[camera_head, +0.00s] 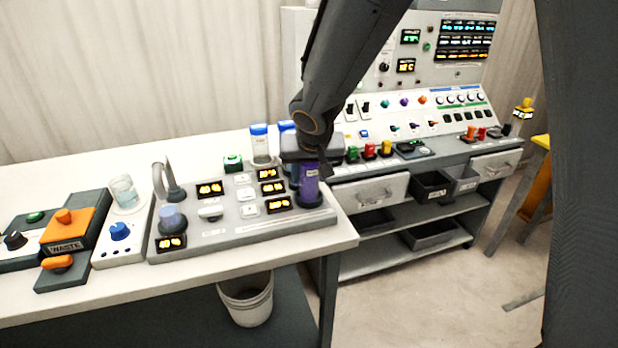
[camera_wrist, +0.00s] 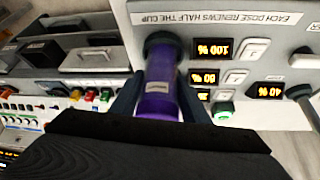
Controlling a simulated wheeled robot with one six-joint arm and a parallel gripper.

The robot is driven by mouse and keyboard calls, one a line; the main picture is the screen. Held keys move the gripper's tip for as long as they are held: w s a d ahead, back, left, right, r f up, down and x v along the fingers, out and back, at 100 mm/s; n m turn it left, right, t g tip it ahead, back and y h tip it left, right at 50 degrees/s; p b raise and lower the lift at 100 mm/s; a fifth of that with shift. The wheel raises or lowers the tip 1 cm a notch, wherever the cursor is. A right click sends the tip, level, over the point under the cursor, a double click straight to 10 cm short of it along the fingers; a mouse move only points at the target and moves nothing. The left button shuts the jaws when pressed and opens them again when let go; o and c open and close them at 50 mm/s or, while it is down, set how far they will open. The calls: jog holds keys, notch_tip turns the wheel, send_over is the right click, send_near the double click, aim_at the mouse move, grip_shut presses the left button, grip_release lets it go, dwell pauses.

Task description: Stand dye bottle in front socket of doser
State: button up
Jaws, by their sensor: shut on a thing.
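The dye bottle (camera_head: 308,185) is purple with a small pale label. It also shows in the wrist view (camera_wrist: 160,88). My gripper (camera_head: 310,165) is shut on it from above and behind; in the wrist view its dark fingers (camera_wrist: 158,100) flank the bottle. The bottle looks upright, its lower end at a dark round socket (camera_head: 309,201) at the right front of the grey doser (camera_head: 235,229). The socket ring also shows in the wrist view (camera_wrist: 163,40). I cannot tell whether the bottle is fully seated. My gripper hides its top.
A blue-capped clear bottle (camera_head: 260,147) stands at the doser's back, with another blue-capped bottle (camera_head: 287,128) partly hidden by my gripper. A curved spout (camera_head: 166,180) rises over a cup (camera_head: 172,217) at the left. A glass beaker (camera_head: 124,191) and orange waste unit (camera_head: 68,231) are further left.

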jog(key=shift+f, duration=0.3)
jog(key=o, duration=1.2)
jog(key=v, duration=1.2)
jog(key=s+d+f+m+g, duration=0.1)
jog(key=s+d+f+g, duration=0.4)
jog(key=s+d+f, duration=0.8)
jog(key=s+d+p, duration=0.1)
jog(key=s+d, duration=0.2)
jog(key=shift+s+d, duration=0.4)
